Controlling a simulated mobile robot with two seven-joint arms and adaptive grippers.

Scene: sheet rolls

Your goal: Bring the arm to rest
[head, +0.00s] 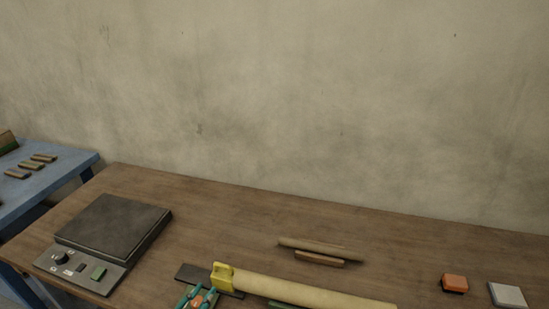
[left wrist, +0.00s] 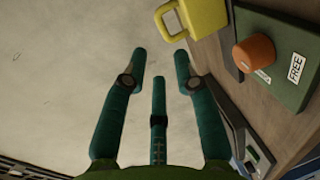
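My left gripper (head: 198,296) shows at the bottom edge of the head view, its teal fingertips by a green box with an orange button. In the left wrist view its teal fingers (left wrist: 160,62) are spread apart with nothing between them. The green box (left wrist: 292,45) and its orange button (left wrist: 256,53) are to the right of the fingers there, clear of them. My right gripper is in neither view.
A cream roll (head: 310,290) lies at the front by a yellow block (head: 222,276). A scale-like device (head: 112,228), a wooden rod (head: 320,249), an orange block (head: 454,282) and a light grey block (head: 507,294) stand on the brown table (head: 220,215). A blue table (head: 60,172) is left.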

